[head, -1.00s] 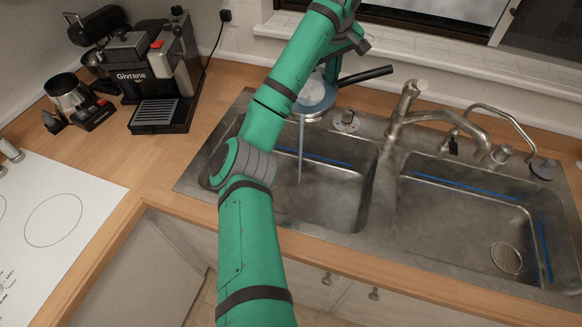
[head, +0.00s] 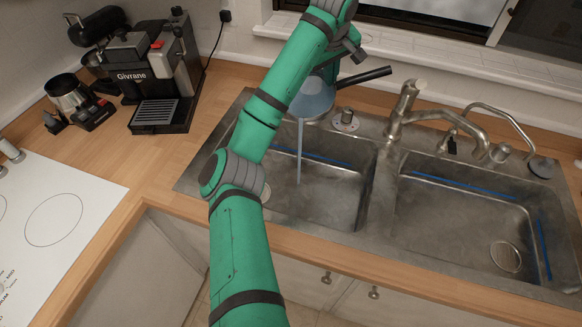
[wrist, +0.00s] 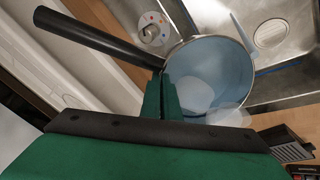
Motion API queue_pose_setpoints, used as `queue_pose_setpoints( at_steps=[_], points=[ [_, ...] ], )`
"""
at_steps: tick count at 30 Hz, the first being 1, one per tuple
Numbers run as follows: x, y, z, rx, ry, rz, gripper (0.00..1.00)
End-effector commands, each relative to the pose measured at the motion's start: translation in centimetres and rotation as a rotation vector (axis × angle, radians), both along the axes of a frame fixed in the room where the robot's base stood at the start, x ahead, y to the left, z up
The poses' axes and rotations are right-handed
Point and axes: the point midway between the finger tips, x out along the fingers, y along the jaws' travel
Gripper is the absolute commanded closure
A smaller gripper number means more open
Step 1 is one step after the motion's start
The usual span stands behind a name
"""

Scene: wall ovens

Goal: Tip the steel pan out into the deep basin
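The steel pan (head: 313,99) is tipped over the back left corner of the left basin (head: 325,205), its bluish inside facing the head camera. A thin stream of water (head: 299,150) falls from its lip into that basin. The black handle (head: 364,76) points right and slightly up. In the wrist view the pan (wrist: 205,70) lies just beyond my gripper (wrist: 170,92), whose green fingers are shut on the pan's rim near the handle. In the head view my arm hides most of the gripper.
The right basin (head: 465,225) is empty, with a drain. The faucet (head: 410,105) and a smaller curved tap (head: 500,115) stand behind the basins. A coffee machine (head: 150,75) and a grinder (head: 75,100) stand on the left counter. The window ledge (head: 440,60) is close behind the pan.

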Motion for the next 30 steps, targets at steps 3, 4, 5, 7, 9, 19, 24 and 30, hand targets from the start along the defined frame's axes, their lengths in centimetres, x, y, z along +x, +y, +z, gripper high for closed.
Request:
queue_pose_setpoints(
  at_steps=[3,4,5,7,9,19,24,30],
  points=[
    [-0.07,-0.09,0.17,-0.003,-0.013,-0.002,1.00],
    [-0.10,-0.11,0.18,-0.005,-0.015,-0.003,1.00],
    [-0.11,-0.10,0.18,-0.005,-0.018,-0.003,1.00],
    [-0.16,-0.11,0.19,-0.008,-0.022,-0.002,1.00],
    [-0.22,-0.10,0.22,-0.010,-0.028,-0.003,1.00],
    [-0.44,0.40,0.22,-0.018,-0.052,0.002,1.00],
    [-0.57,0.52,0.22,-0.023,-0.068,0.001,1.00],
    [-0.81,0.00,0.25,-0.030,-0.086,-0.009,1.00]
  ],
)
